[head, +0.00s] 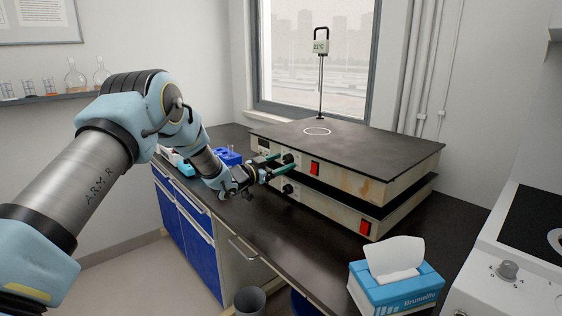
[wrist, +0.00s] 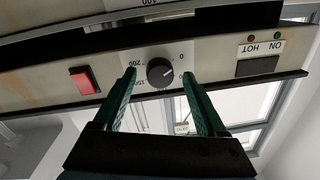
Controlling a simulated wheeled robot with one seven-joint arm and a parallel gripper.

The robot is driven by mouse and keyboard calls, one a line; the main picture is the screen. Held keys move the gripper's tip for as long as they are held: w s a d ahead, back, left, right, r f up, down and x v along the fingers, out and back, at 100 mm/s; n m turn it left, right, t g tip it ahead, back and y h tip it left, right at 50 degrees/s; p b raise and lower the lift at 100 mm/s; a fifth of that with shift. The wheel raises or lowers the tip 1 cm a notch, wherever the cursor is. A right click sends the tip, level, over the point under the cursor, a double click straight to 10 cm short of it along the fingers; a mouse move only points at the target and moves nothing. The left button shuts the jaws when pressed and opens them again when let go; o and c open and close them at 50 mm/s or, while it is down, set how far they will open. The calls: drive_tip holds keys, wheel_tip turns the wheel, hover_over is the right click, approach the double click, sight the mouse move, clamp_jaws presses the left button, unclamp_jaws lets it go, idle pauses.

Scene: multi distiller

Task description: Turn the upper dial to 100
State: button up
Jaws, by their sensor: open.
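Two flat heating units are stacked on the counter, the upper one (head: 400,172) over the lower one (head: 335,210). The upper dial (head: 288,158) is a round black knob on the upper unit's front. In the wrist view, which is upside down, this dial (wrist: 160,72) has a printed scale around it, with 0, 150 and 200 legible. A pale mark on the knob seems to point rightward in that view. My gripper (head: 281,163) is at the front panel. Its green fingers stand open on either side of the dial in the wrist view (wrist: 160,77); contact is unclear.
The lower dial (head: 287,189) sits close below my fingers. Red switches are on the upper unit (head: 314,168) and lower unit (head: 365,228). A tissue box (head: 395,285) stands at the front right; a blue rack (head: 229,156) is left.

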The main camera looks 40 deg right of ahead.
clamp_jaws()
idle(0.7)
